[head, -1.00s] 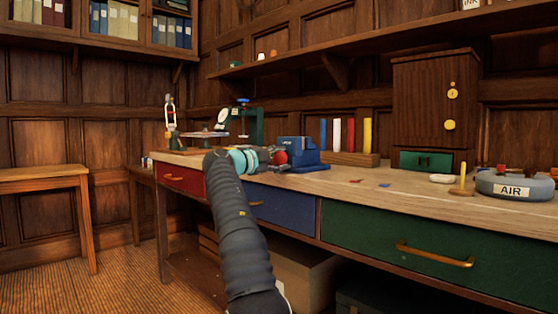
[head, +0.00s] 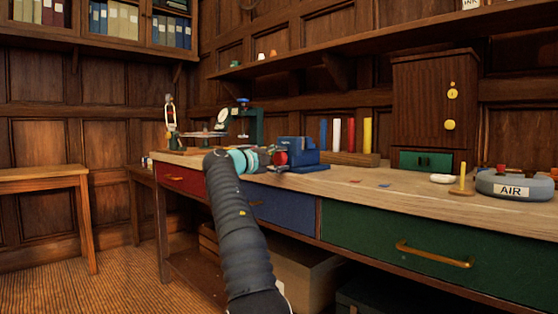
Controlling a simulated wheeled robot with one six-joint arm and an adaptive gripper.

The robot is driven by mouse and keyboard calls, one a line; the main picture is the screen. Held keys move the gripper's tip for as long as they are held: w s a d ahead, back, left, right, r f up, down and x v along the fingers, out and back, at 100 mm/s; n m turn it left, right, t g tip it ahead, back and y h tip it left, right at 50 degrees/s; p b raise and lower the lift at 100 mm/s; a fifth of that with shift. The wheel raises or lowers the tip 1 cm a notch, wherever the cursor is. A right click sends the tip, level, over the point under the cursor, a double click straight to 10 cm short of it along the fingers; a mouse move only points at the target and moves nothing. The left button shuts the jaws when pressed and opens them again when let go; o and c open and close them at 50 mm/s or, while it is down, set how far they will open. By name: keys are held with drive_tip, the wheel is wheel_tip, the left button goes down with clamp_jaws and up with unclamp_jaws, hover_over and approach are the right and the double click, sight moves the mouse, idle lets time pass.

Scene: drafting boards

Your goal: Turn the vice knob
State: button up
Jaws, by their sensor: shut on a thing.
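The blue vice (head: 303,153) stands on the workbench near its front edge, left of the coloured upright blocks. Its red knob (head: 281,158) faces left, towards my arm. My gripper (head: 279,159) is at the red knob, with its fingers around it, and is shut on it. My dark sleeved arm reaches up from the bottom of the view and hides part of the bench front. The gripper is small here, and its far finger is hard to make out.
The bench top (head: 410,187) is mostly clear to the right, with a grey AIR-labelled object (head: 515,185) at the far end. A green stand (head: 256,124) is behind the gripper. A wooden cabinet (head: 433,100) stands at the back right.

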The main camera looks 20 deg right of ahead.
drive_tip(key=o, duration=0.9)
drive_tip(key=shift+s+d+f, duration=0.1)
drive_tip(key=shift+d, duration=0.1)
drive_tip(key=shift+a, duration=0.2)
drive_tip(key=shift+a, duration=0.55)
drive_tip(key=v, duration=1)
drive_tip(key=shift+s+a, duration=0.25)
drive_tip(key=shift+a, duration=0.05)
